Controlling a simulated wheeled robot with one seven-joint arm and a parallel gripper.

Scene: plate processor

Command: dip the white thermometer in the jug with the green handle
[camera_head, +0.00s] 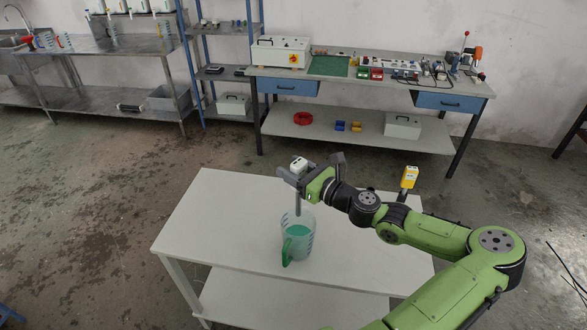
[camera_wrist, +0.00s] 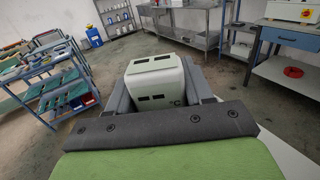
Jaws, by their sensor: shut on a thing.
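The white thermometer (camera_head: 299,165) is held upright in my gripper (camera_head: 305,174), its grey probe pointing down. In the wrist view, the thermometer's white head (camera_wrist: 156,84) sits between the two grey fingers of my gripper (camera_wrist: 158,95), which are shut on it. The clear jug (camera_head: 302,229) with the green handle stands upright on the white table and holds green liquid. The probe's lower end overlaps the jug's rim in the head view. I cannot tell whether its tip is inside the mouth or touching liquid.
The white table (camera_head: 215,222) is mostly bare around the jug. A yellow device (camera_head: 409,177) stands upright at its back right, close behind my arm. A workbench (camera_head: 400,85) with tools and boxes stands at the back wall. A steel counter (camera_head: 100,45) is at the back left.

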